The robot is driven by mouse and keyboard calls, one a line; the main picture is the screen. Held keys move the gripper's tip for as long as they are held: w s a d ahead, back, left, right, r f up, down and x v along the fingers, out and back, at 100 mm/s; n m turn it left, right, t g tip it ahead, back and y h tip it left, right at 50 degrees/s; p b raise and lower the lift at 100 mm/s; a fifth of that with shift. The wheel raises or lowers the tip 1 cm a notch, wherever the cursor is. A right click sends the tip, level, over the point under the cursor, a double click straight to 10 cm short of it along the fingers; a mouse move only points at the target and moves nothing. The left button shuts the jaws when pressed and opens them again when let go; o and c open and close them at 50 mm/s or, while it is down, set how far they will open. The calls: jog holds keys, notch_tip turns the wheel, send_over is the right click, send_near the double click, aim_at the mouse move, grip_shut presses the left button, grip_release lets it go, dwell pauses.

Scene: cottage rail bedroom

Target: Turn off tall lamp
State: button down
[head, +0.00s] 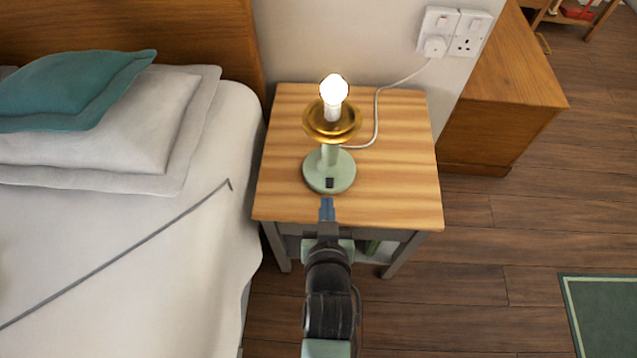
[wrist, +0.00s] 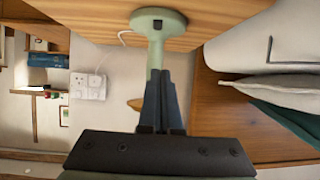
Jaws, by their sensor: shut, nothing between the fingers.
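The lamp (head: 329,167) stands upright on the bedside table, with a pale green base, a brass dish and a bare bulb (head: 334,89) that is lit. A small dark switch (head: 330,183) sits on the front of its base. My gripper (head: 327,204) is shut and empty, just in front of the base by the table's front edge. Whether its tips touch the base I cannot tell. In the wrist view the picture is upside down; the lamp base (wrist: 158,22) with its dark switch (wrist: 158,24) shows beyond the shut fingers (wrist: 161,85), which hide part of the stem.
The wooden bedside table (head: 400,180) has free room around the lamp. A white cord (head: 377,115) runs to a wall socket (head: 453,32). The bed (head: 180,250) is close on the left. A wooden cabinet (head: 510,90) stands at the right.

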dwell(0.3)
jog(key=b, duration=0.2)
send_near(326, 174)
jog(key=w, duration=0.1)
jog(key=w+r, duration=0.1)
jog(key=w, duration=0.1)
jog(key=shift+w+r, duration=0.15)
jog(key=shift+r, duration=0.25)
jog(key=shift+w+f+b, duration=0.3)
jog(key=shift+w+f, duration=0.05)
jog(key=shift+f, duration=0.25)
jog(key=shift+w+f+b, duration=0.3)
jog(key=shift+f, duration=0.3)
jog(key=shift+w+f, duration=0.25)
jog(key=shift+f, duration=0.55)
jog(key=shift+w+r, duration=0.1)
jog(key=shift+w+a+r+g+p, duration=0.1)
jog(key=shift+g+p, duration=0.2)
jog(key=shift+p, duration=0.15)
jog(key=shift+f, duration=0.35)
